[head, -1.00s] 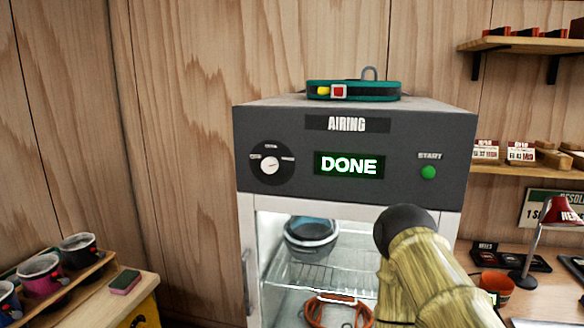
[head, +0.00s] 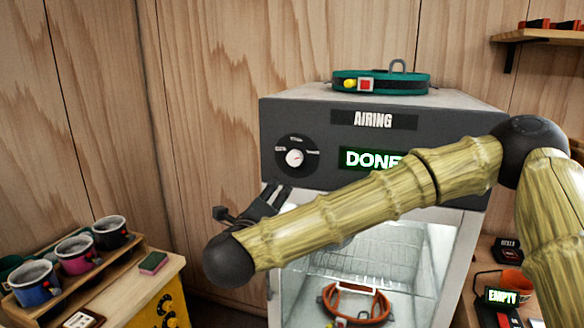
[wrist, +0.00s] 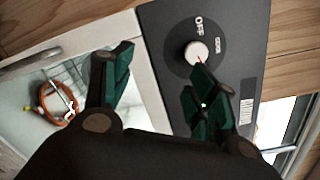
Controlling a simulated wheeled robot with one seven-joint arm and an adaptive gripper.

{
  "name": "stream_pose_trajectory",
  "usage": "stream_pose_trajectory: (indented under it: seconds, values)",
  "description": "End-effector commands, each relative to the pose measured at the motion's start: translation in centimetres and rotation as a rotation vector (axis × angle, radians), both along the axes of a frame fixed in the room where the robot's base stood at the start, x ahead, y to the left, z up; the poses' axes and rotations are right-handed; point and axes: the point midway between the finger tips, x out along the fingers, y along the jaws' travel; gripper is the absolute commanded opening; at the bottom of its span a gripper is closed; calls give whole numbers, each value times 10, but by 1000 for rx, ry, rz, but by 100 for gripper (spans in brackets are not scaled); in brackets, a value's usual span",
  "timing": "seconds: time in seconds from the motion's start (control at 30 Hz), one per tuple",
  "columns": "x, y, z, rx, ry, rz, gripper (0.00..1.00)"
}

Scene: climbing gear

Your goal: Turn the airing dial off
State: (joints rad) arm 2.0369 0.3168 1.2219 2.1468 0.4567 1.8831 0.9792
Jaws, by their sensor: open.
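The airing dial (head: 295,156) is a white round knob on a black disc, at the left of the grey airing cabinet's front panel (head: 330,112). In the wrist view the dial (wrist: 197,53) shows an OFF label beside it and a red mark on the knob; its exact setting is too small to tell. The display (head: 368,159) reads DONE, its end hidden by my arm. My gripper (head: 260,203) is just below and left of the dial. In the wrist view my gripper (wrist: 160,88) is open and empty, its right finger close to the knob; contact is not clear.
A teal strap with a buckle (head: 380,82) lies on top of the cabinet. An orange harness (head: 355,304) is inside, behind glass. Mugs (head: 75,255) stand on a rack at left, beside a sponge (head: 153,262). My arm crosses in front of the cabinet.

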Motion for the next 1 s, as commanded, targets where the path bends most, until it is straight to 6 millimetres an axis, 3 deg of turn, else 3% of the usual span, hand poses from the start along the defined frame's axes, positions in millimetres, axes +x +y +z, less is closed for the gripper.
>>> stream_pose_trajectory:
  seconds: [0.03, 0.1, 0.23, 0.37, 0.8, 1.0]
  values:
    - [-1, -4, 22, 47, -25, -30, 58]
    - [-3, -9, 42, 97, -50, -60, 58]
    - [-3, -14, 59, 142, -70, -89, 58]
    - [6, -18, 63, 146, -73, -93, 58]
    - [71, -39, 63, 143, -71, -91, 58]
    - [90, -45, 61, 143, -72, -90, 58]
